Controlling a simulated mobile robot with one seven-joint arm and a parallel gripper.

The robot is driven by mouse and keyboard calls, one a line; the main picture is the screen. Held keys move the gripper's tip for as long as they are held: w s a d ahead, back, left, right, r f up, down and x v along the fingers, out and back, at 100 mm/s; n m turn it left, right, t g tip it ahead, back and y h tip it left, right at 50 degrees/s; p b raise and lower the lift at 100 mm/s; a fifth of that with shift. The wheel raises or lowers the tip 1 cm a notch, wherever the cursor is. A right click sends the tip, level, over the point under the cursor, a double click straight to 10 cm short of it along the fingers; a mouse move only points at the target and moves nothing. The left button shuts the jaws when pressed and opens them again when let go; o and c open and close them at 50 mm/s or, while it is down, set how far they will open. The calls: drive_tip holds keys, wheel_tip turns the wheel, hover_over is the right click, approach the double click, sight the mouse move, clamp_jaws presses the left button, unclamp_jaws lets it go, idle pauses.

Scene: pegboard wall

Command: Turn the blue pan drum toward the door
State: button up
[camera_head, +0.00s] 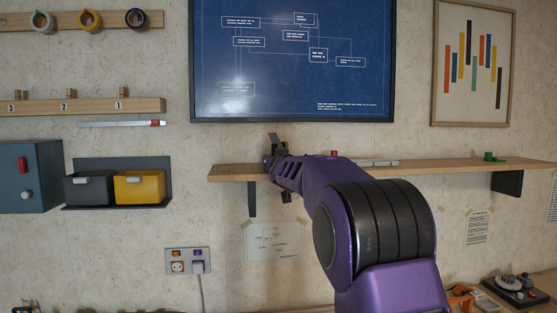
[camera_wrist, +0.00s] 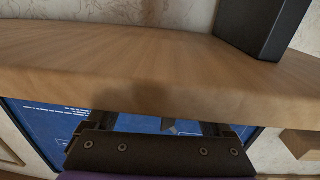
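I cannot make out a blue pan drum in either view. The closest door-like thing is the front of a blue-grey cabinet (camera_head: 17,177) with a red knob, at the far left of the head view. My gripper (camera_head: 276,145) is at the left end of the wooden wall shelf (camera_head: 232,174), at about shelf height. In the wrist view the shelf (camera_wrist: 130,60) fills the upper part, and its edge hides the fingertips.
The shelf carries a grey flat item (camera_head: 378,163) and a green piece (camera_head: 493,157). A blue framed blueprint (camera_head: 290,60) hangs above. Grey and yellow bins (camera_head: 140,187) hang at left over a socket (camera_head: 187,261). A turntable-like device (camera_head: 515,284) sits low at right.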

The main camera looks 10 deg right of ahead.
drive_tip(key=c, duration=1.1)
drive_tip(key=shift+f+b, duration=0.2)
drive_tip(key=shift+b, duration=0.35)
drive_tip(key=shift+c, duration=0.2)
drive_tip(key=y+b, duration=0.1)
drive_tip(key=b, duration=0.1)
drive_tip(key=shift+a+f+n+b, duration=0.1)
drive_tip(key=shift+a+n+b, duration=0.05)
drive_tip(key=shift+n+b, duration=0.2)
drive_tip(key=shift+y+b, duration=0.5)
drive_tip(key=shift+b, duration=0.7)
drive_tip(key=shift+n+b, duration=0.25)
drive_tip(key=shift+b, duration=0.25)
drive_tip(key=shift+r+y+b, duration=0.25)
drive_tip(key=shift+y+b, duration=0.05)
drive_tip(key=shift+b, duration=0.2)
drive_tip(key=o, duration=1.4)
